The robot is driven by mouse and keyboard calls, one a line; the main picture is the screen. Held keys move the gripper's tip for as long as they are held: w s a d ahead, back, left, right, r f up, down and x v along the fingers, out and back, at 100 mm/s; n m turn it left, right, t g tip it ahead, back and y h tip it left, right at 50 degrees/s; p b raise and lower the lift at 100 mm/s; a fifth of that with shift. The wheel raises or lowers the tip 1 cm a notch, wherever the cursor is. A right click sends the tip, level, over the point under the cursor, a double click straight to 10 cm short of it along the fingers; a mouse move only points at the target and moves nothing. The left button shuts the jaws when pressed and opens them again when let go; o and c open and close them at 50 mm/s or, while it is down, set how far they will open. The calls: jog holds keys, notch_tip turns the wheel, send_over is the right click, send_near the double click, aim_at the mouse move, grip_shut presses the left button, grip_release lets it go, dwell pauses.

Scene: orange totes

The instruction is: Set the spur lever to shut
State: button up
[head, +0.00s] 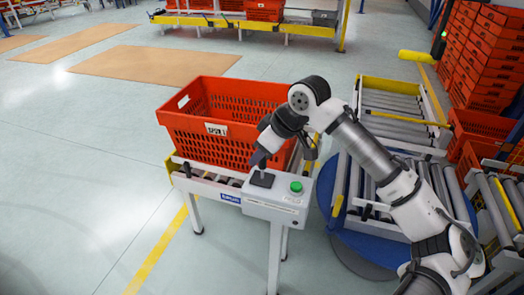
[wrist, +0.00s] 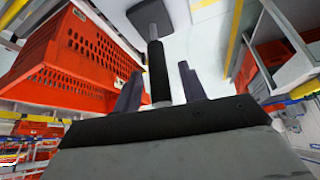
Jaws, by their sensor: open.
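A lever with a black grip (wrist: 157,72) and a thin metal shaft rises from a dark square plate, which shows in the wrist view (wrist: 147,12). In the head view the plate (head: 262,180) is on top of a white control box (head: 275,206), and my gripper hides most of the lever. My gripper (head: 260,160) is over the plate, pointing down. In the wrist view my gripper (wrist: 160,85) is open, with the black grip between its two fingers. I cannot tell whether either finger touches it.
A green button (head: 296,187) is on the box, right of the plate. An orange tote (head: 226,130) sits on the roller conveyor just behind my gripper. A blue round base (head: 370,245) with rollers is to the right. Stacked orange totes (head: 490,50) are at far right. Open floor lies left.

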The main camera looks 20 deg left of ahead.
jog(key=b+v, duration=0.1)
jog(key=v, duration=1.2)
jog(key=shift+d+r, duration=0.25)
jog(key=shift+r, duration=0.05)
